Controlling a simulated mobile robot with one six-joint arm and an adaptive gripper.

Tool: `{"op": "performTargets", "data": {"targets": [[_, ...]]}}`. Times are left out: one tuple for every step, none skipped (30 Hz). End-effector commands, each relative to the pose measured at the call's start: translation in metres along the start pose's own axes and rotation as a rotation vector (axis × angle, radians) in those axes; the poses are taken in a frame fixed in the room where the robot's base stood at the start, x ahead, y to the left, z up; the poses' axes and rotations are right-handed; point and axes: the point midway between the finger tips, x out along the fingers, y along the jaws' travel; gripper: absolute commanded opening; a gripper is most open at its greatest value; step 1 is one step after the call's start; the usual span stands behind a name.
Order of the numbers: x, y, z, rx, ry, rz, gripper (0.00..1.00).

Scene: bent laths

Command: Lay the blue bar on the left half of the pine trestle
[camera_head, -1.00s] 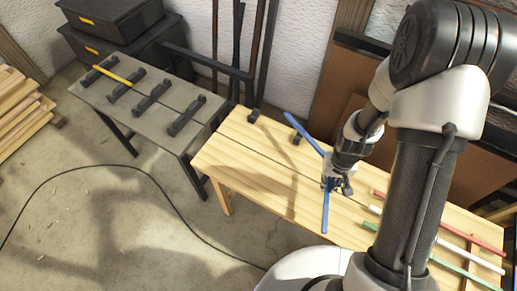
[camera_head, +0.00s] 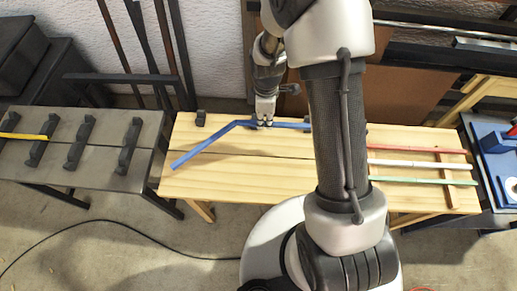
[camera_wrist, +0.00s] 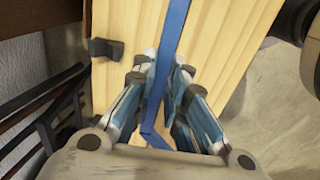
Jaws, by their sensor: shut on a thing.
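A bent blue bar (camera_head: 206,144) is held over the left half of the pine trestle (camera_head: 235,180). Its bend is just left of my gripper (camera_head: 265,122); one leg slants to the front left, the other runs right until my arm hides it. My gripper is shut on the blue bar near the trestle's back edge. In the wrist view, the blue bar (camera_wrist: 172,45) runs between the fingers of my gripper (camera_wrist: 162,75), with the pine boards behind it. I cannot tell whether the bar touches the boards.
A dark block (camera_head: 200,118) stands at the trestle's back left edge. Red (camera_head: 402,149), white (camera_head: 415,163) and green (camera_head: 420,181) bars lie on the right half. A grey trestle (camera_head: 100,165) with dark blocks and a yellow bar (camera_head: 22,136) stands left. A cable (camera_head: 125,228) crosses the floor.

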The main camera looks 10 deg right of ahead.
Motion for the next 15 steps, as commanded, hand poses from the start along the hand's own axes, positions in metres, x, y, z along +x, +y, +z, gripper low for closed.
{"op": "performTargets", "data": {"targets": [[0.02, -0.001, 0.0, 0.0, -0.001, -0.004, 0.0], [0.028, -0.001, 0.0, 0.001, -0.001, -0.004, 0.0], [0.039, -0.001, 0.0, 0.001, -0.001, -0.003, 0.0], [0.047, -0.001, 0.0, 0.001, -0.001, -0.005, 0.0], [0.055, -0.001, 0.0, 0.001, -0.001, -0.004, 0.0], [0.066, -0.001, 0.0, 0.001, -0.001, -0.004, 0.0], [0.073, -0.001, 0.0, 0.001, -0.001, -0.004, 0.0], [0.08, -0.001, 0.0, 0.002, -0.001, -0.003, 0.0], [0.088, 0.0, 0.0, 0.002, -0.001, -0.002, 0.0], [0.093, 0.0, 0.0, 0.002, -0.001, -0.002, 0.0], [0.097, 0.0, 0.0, 0.002, 0.0, -0.001, 0.0], [0.102, 0.0, 0.0, 0.002, 0.0, 0.0, 0.0], [0.104, 0.0, 0.0, 0.002, 0.0, 0.001, 0.0], [0.106, 0.0, 0.0, 0.002, 0.0, 0.0, 0.0], [0.108, 0.0, 0.0, 0.002, 0.0, 0.0, 0.0]]}}
